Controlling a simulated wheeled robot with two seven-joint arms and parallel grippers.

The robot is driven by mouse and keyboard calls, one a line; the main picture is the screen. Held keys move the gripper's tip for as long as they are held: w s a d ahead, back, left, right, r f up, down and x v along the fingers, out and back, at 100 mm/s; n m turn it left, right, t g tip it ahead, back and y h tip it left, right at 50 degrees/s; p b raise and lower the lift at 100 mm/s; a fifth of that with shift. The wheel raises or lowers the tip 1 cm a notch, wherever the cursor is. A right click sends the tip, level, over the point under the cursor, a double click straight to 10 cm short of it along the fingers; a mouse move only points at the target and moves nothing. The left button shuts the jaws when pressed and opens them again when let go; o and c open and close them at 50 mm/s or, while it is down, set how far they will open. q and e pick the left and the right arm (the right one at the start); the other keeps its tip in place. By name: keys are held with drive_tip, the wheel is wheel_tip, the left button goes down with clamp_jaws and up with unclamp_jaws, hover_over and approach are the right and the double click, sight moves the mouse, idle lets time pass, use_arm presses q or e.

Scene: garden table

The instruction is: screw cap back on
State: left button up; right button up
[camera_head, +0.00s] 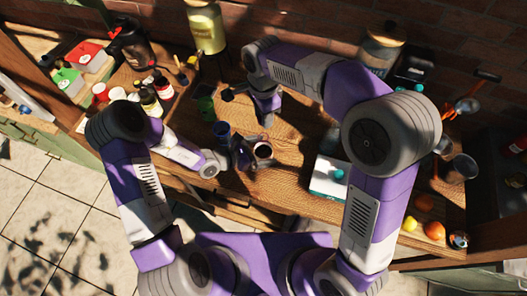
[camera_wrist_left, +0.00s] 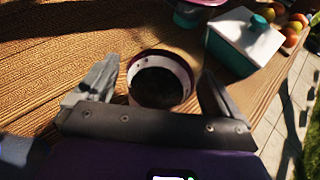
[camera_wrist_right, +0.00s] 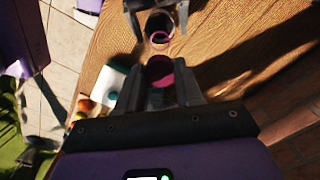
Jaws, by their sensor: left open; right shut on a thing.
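An open jar (camera_wrist_left: 160,80) with a dark inside and pale rim stands between the spread fingers of my left gripper (camera_wrist_left: 155,90), which is open. My right gripper (camera_wrist_right: 162,88) is shut on a round, dark magenta cap (camera_wrist_right: 160,71), held apart from the jar. In the head view my right gripper (camera_head: 267,107) is behind the jar; I cannot make out the cap there.
A white box with a teal knob (camera_head: 329,184) stands to the right of the jar. Fruit (camera_head: 434,230) lies at the right. Some bare wood shows behind the jar.

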use_arm(q)
drive_tip(key=shift+w+d+f, duration=0.15)
drive_tip(key=shift+d, duration=0.1)
drive_tip(key=shift+c, duration=0.4)
drive_tip(key=c, duration=1.4)
use_arm(e)
drive_tip(key=shift+f, duration=2.5)
